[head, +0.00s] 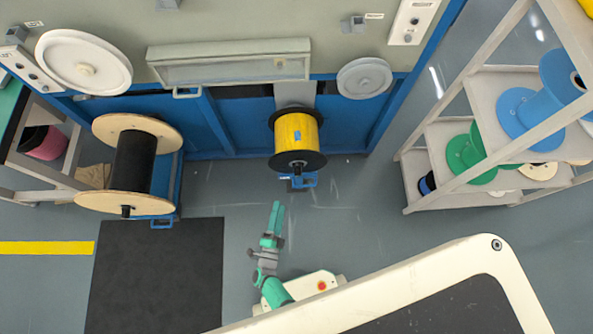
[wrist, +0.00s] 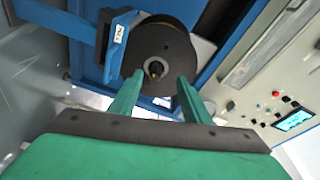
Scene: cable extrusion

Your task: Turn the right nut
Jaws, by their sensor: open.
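The right spool (head: 296,133) is wound in yellow with black flanges and hangs at the blue machine. In the head view the nut is small, at the spool's front. My gripper (head: 277,205) is in front of and a little left of this spool, with a gap of floor between in the head view. In the wrist view its green fingers (wrist: 160,76) are apart and empty, framing the nut; the exact distance is unclear.
A wooden-flanged spool with black cable (head: 134,165) stands at the left. A blue bracket with a label (wrist: 117,35) is beside the flange. A shelf with blue and green spools (head: 480,150) is at the right. A control panel (wrist: 275,80) shows in the wrist view. Floor around my arm is clear.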

